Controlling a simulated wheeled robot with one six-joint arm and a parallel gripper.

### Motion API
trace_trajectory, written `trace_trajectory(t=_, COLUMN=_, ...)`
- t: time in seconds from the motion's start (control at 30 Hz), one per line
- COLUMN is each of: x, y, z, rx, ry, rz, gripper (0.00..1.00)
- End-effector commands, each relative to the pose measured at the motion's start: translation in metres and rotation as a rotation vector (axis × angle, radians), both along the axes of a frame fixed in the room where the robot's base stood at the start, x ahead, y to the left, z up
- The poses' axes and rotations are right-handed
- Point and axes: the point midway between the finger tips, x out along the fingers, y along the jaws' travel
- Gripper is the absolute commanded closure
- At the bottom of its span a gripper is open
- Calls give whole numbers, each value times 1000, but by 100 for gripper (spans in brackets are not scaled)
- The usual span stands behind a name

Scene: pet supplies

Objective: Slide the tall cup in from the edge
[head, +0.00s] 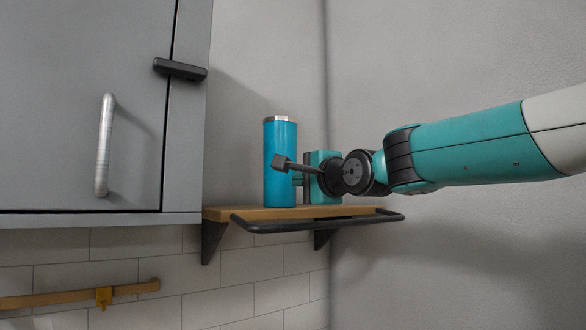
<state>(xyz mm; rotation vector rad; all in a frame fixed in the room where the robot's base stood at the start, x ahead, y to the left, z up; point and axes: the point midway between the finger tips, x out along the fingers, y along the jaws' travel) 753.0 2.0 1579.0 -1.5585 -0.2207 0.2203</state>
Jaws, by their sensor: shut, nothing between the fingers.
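The tall cup (281,165) is a blue cylinder with a silver rim. It stands upright on a small wooden wall shelf (232,214). My gripper (298,181) reaches in from the right, with its fingers shut and empty, close beside the cup's right side. I cannot tell whether the fingertips touch the cup. A dark part of my arm's end crosses in front of the cup's right edge.
A black rail (320,226) runs along the shelf's front. A grey cabinet (60,90) with a metal handle (104,145) stands to the left. A wall closes the right side.

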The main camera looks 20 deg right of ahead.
Motion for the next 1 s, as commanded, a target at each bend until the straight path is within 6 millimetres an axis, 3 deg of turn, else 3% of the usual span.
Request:
trace_trajectory(t=0.23, x=30, y=9, z=3, rx=0, ry=1, rz=1, gripper=100)
trace_trajectory(t=0.77, x=41, y=12, z=0, rx=-1, ry=1, rz=1, gripper=100)
trace_trajectory(t=1.0, x=92, y=27, z=1, rx=-1, ry=3, rz=1, gripper=100)
